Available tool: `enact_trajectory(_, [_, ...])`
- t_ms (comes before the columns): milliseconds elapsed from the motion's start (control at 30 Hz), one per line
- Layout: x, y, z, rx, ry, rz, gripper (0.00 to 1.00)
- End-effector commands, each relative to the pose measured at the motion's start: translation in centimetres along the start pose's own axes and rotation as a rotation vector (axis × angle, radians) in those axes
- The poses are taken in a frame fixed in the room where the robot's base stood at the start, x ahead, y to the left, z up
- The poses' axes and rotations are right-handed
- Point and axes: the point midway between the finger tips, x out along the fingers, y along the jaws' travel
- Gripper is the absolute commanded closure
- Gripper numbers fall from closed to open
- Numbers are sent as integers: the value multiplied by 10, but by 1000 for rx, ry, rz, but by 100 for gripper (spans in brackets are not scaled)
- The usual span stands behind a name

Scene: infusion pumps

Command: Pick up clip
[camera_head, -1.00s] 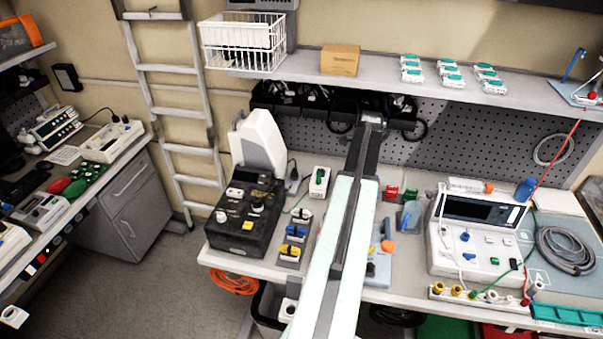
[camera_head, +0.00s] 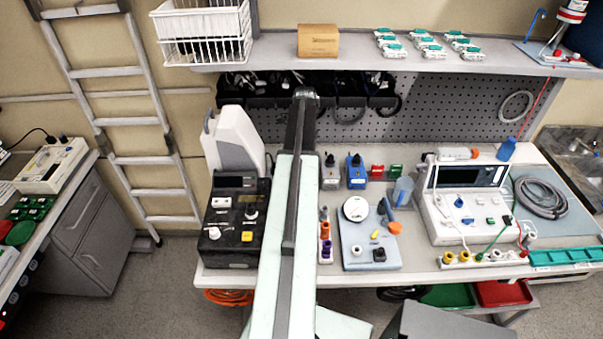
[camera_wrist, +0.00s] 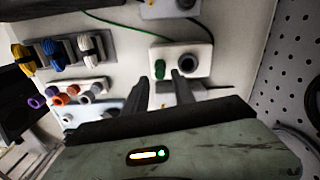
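No object can be singled out for certain as the clip. In the wrist view, a grey holder (camera_wrist: 77,63) carries yellow (camera_wrist: 22,56), blue (camera_wrist: 56,53) and white (camera_wrist: 91,44) clip-like pieces at the upper left. My gripper (camera_wrist: 160,77) points over the bench, its two dark fingers apart with nothing visible between them. A white box (camera_wrist: 181,58) with a green part and a round grey socket lies just beyond the fingertips. In the head view my arm crosses the bench; the fingers are not clearly visible there.
A black pump unit (camera_head: 233,220) stands left of my arm. A pale blue tray (camera_head: 370,255) and a white console (camera_head: 466,215) stand right. A shelf (camera_head: 350,63) holds a cardboard box (camera_head: 318,41) and several white-green pieces (camera_head: 425,45). A perforated panel (camera_head: 440,105) backs the bench.

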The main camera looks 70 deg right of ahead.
Motion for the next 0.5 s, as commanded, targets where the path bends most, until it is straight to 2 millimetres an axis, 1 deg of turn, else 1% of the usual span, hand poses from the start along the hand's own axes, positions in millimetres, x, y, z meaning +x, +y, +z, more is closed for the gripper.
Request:
enact_trajectory(33, [12,0,0,0,0,0,69])
enact_trajectory(167, [10,0,0,0,0,0,69])
enact_trajectory(267, [19,0,1,0,0,0,69])
enact_trajectory(500, [60,0,2,0,0,0,69])
